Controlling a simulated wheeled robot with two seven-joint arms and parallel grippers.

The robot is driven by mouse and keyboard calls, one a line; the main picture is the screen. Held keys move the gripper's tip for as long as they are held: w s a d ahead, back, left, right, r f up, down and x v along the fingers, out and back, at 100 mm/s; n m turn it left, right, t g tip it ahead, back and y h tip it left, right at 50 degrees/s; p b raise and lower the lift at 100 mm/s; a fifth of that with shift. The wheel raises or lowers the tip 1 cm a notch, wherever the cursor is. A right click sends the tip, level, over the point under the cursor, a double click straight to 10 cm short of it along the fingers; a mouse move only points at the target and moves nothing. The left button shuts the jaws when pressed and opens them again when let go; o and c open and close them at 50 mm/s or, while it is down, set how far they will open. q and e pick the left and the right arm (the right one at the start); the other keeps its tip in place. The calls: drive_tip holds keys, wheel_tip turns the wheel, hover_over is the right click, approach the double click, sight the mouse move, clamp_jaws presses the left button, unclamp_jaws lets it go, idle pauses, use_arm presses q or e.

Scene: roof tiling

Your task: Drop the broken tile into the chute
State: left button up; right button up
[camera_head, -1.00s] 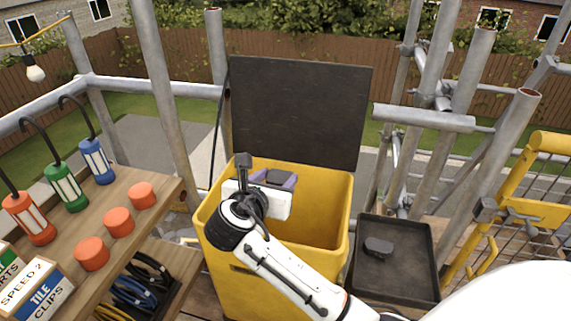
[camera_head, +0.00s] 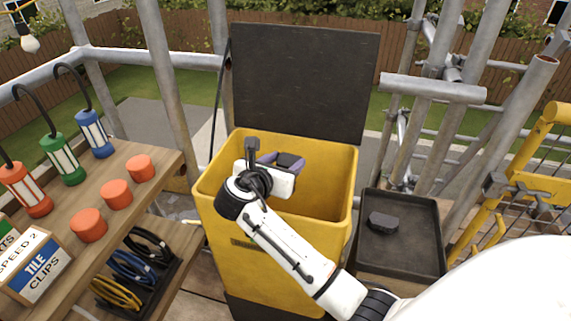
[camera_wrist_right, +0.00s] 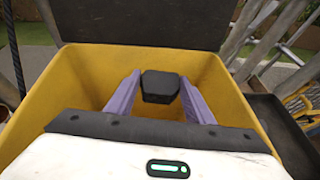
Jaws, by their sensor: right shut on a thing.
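The broken tile (camera_head: 289,159) is a small dark grey piece. My right gripper (camera_head: 282,161) is shut on it and holds it over the open mouth of the yellow chute (camera_head: 275,258). In the right wrist view the tile (camera_wrist_right: 160,87) sits between the two purple fingers of my right gripper (camera_wrist_right: 160,92), with the chute's yellow walls (camera_wrist_right: 78,82) around them. The chute's dark lid (camera_head: 304,80) stands up open at the back. My left gripper is not in view.
A black tray (camera_head: 402,260) with another dark piece (camera_head: 382,222) stands right of the chute. On the left, a wooden shelf (camera_head: 150,190) holds lanterns, orange cylinders, boxes and cable coils. Scaffold poles (camera_head: 166,90) and a yellow gate (camera_head: 540,182) border the area.

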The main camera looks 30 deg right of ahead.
drive_tip(key=shift+f+b, duration=0.3)
drive_tip(key=shift+f, duration=0.1)
drive_tip(key=o, duration=1.2)
drive_tip(key=shift+o, duration=0.2)
drive_tip(key=p+v, duration=0.1)
drive_tip(key=v, duration=0.9)
drive_tip(key=shift+s+a+r, duration=0.1)
drive_tip(key=shift+a+r, duration=0.05)
